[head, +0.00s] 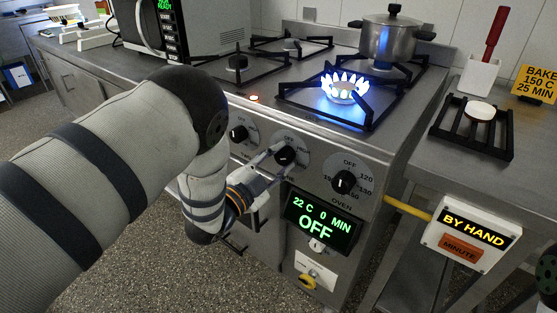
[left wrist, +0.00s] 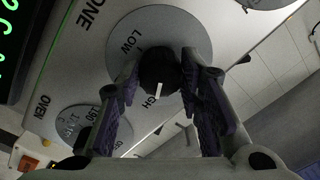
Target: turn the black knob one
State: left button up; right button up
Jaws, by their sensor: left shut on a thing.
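The black knob one (head: 285,155) is the middle knob on the stove's sloped front panel, on a grey dial marked OFF and HIGH. My left gripper (head: 276,161) is shut on this knob, with one finger on each side. In the left wrist view, the knob (left wrist: 158,70) sits between the two fingers, over a dial marked LOW and HIGH, with "ONE" printed beside it. Its white pointer line points towards the HIGH lettering. The front burner (head: 343,90) burns with a tall blue flame. My right gripper is not in view.
Another black knob (head: 238,132) is on the left and the oven knob (head: 343,182) on the right. The oven display (head: 320,219) reads "22 C 0 MIN OFF". A pot (head: 390,38) stands on a rear burner. A BY HAND box (head: 470,234) hangs at the right.

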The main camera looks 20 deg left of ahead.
pick_arm(q)
jog(key=o, duration=1.2)
jog(key=shift+c, duration=0.2)
jog(key=v, duration=1.2)
